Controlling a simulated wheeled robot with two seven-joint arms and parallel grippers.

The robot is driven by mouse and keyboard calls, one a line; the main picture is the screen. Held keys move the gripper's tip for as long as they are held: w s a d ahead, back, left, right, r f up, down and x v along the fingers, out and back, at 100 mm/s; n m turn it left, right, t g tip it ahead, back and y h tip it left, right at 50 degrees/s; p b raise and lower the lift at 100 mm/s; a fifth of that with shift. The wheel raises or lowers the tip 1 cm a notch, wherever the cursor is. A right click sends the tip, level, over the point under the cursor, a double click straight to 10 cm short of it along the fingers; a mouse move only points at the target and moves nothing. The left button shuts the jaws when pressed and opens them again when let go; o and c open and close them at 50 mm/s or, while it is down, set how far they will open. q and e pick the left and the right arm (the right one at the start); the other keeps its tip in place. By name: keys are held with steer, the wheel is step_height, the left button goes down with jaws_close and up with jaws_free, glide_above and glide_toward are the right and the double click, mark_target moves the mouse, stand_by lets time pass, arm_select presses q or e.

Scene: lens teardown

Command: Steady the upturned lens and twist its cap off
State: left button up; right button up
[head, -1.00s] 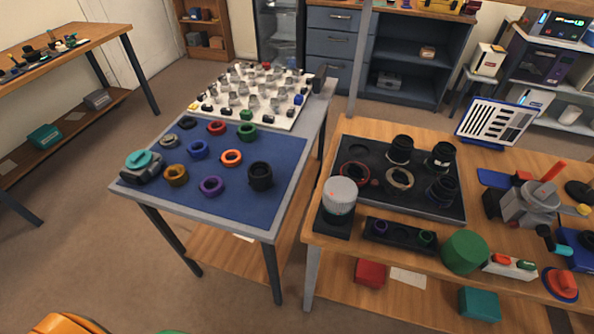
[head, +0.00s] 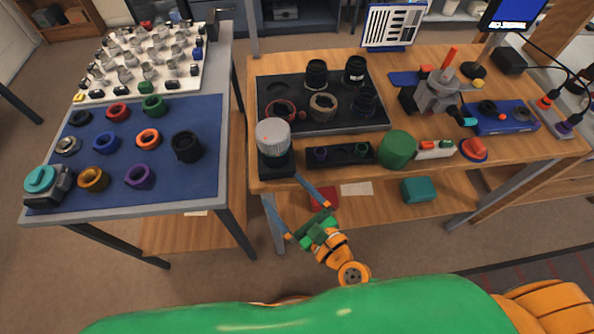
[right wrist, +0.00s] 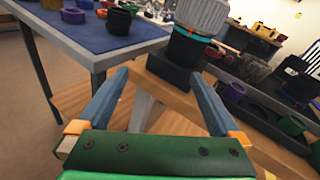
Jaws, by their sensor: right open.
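The upturned lens (head: 275,158) stands upright on a black block (head: 277,169) at the front left corner of the wooden bench. Its ribbed, light grey cap (head: 272,133) is uppermost. In the right wrist view the cap (right wrist: 204,14) is cut off by the top edge, with a teal ring below it and the dark lens body (right wrist: 184,48) under that. My right gripper (head: 282,188) is open and empty, just in front of the bench edge and below the lens, apart from it. It also shows in the right wrist view (right wrist: 160,73). My left gripper is out of view.
A dark tray (head: 350,115) with several lens parts lies behind the lens. A table with a blue mat (head: 200,175) and coloured rings is to the left, across a gap.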

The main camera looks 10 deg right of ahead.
mark_target(269, 136)
steer(key=w+r+m, duration=0.1)
steer(key=w+d+r+m+t, duration=0.1)
steer(key=r, duration=0.1)
steer(key=w+d+r+m, duration=0.1)
steer(key=r, duration=0.1)
steer(key=shift+d+r+t, duration=0.1)
steer(key=shift+r+t, duration=0.05)
steer(key=shift+t, duration=0.25)
steer(key=x, duration=1.1)
steer(key=shift+w, duration=0.2)
steer(key=c, duration=1.3)
steer(key=o, duration=1.3)
steer(key=shift+f, duration=0.2)
steer(key=shift+s, duration=0.15)
